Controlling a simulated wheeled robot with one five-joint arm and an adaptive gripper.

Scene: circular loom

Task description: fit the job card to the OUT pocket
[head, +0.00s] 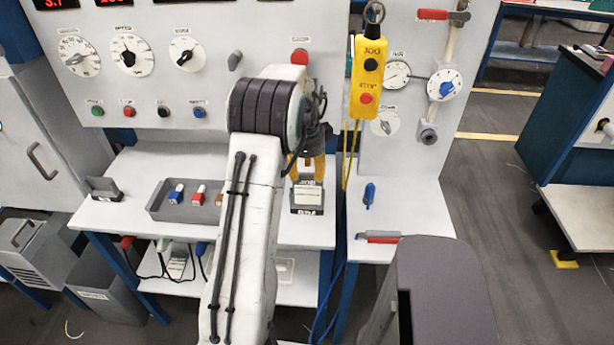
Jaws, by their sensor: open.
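My gripper (306,172) has two yellow fingers and hangs over the right part of the white bench, partly hidden behind my arm. Its fingers are apart, one on each side of the upper part of a white job card (308,193). The card stands upright in a small dark pocket (306,211) with a white label on its front. The label is too small to read surely. A second dark pocket (104,195) stands at the left of the bench and looks empty. Whether a finger touches the card cannot be told.
A grey tray (170,214) with several small coloured items lies left of my arm. A yellow pendant (367,75) hangs to the right of my gripper. A blue tool (369,194) and a red-and-grey tool (379,237) lie on the right side table. The bench between left pocket and tray is bare.

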